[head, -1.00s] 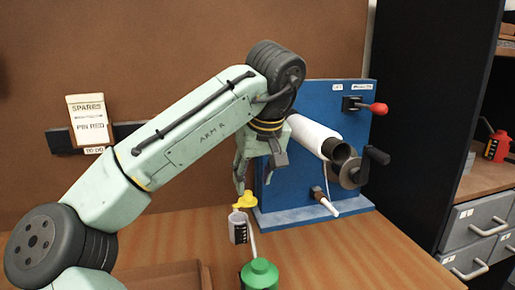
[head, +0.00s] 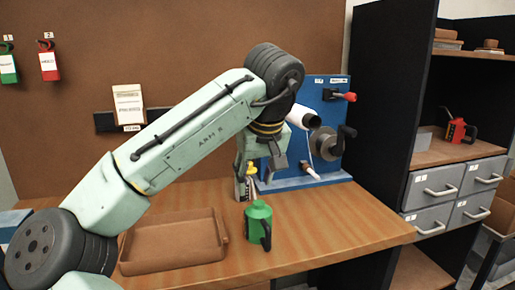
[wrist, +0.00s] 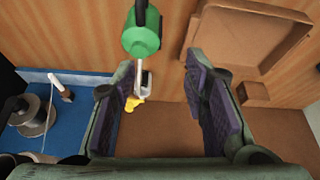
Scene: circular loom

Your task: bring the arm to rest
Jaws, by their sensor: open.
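My arm reaches up and over from the lower left in the head view, bent at its dark elbow joint. My gripper (head: 262,162) hangs down from it above the wooden bench (head: 340,225). The wrist view shows the gripper (wrist: 160,105) open, its purple-padded fingers wide apart with nothing between the pads. A yellow piece (wrist: 134,104) shows beside the left finger, lower down, at a small container (head: 240,189) on the bench. The finger partly hides both in the head view.
A green can (head: 258,225) stands in front of the gripper, with a brown tray (head: 165,246) to its left. The blue loom panel (head: 328,125), with roller and crank, stands behind right. Black shelving (head: 385,95) and grey drawers (head: 437,190) are farther right. The bench's right front is clear.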

